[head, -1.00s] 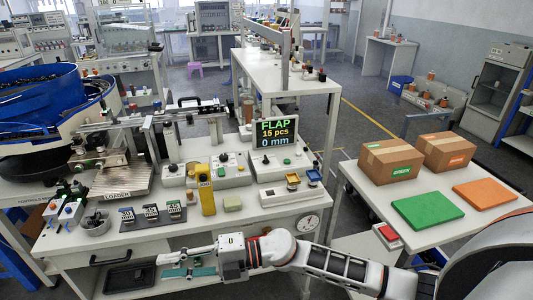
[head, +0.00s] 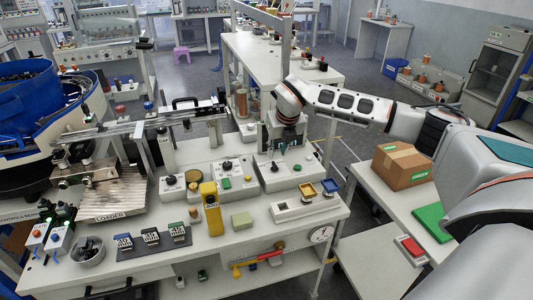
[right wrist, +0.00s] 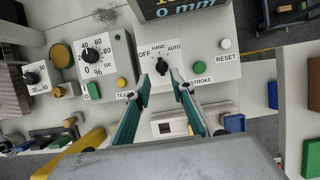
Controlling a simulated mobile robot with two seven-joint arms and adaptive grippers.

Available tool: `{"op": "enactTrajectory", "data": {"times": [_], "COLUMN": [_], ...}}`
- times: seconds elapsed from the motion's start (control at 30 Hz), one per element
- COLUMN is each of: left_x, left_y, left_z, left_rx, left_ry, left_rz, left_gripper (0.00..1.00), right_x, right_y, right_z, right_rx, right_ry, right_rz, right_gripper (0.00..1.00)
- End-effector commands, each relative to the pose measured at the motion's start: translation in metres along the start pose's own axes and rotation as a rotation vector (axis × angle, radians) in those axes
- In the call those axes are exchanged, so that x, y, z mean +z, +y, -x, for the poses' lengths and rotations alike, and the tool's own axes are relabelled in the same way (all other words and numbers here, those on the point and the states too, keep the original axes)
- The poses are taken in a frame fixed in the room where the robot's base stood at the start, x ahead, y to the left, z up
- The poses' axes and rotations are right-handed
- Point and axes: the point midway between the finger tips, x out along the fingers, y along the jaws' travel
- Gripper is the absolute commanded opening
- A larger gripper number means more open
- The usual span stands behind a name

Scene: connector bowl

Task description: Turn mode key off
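The mode key (right wrist: 162,66) is a black knob on a grey panel in the right wrist view, with the labels OFF, HAND and AUTO around its top. Its tip appears to point up, towards HAND. My right gripper (right wrist: 156,92) is open and empty; its two teal fingers lie on either side of the knob's place in the picture, and I see no contact. My left gripper is not in view.
A neighbouring box carries a percent dial (right wrist: 92,55). A display (right wrist: 180,8) stands behind the panel. A yellow upright device (head: 210,207) stands in front.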

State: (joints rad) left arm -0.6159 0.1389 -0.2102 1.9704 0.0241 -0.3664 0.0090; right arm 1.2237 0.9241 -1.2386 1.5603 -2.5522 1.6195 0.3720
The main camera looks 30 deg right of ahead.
Motion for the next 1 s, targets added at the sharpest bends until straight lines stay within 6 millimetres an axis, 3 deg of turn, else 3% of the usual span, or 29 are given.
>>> {"op": "enactTrajectory", "data": {"times": [0.3, 0.6, 0.97, 1.0], "left_x": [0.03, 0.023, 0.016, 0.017], "left_y": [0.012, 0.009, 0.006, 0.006], "left_z": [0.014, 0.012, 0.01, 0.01], "left_rx": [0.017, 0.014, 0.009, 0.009], "left_ry": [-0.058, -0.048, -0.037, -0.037], "left_rz": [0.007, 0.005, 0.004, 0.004], "left_gripper": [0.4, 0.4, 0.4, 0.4], "right_x": [0.0, 0.0, 0.001, 0.001], "right_y": [-0.002, -0.001, -0.001, -0.001], "right_z": [-0.036, -0.072, -0.078, -0.077], "right_rx": [-0.005, -0.003, -0.003, -0.003], "right_ry": [0.003, 0.0, -0.001, -0.001], "right_rz": [-0.003, -0.001, -0.001, -0.001], "right_gripper": [0.24, 0.24, 0.24, 0.16]}}
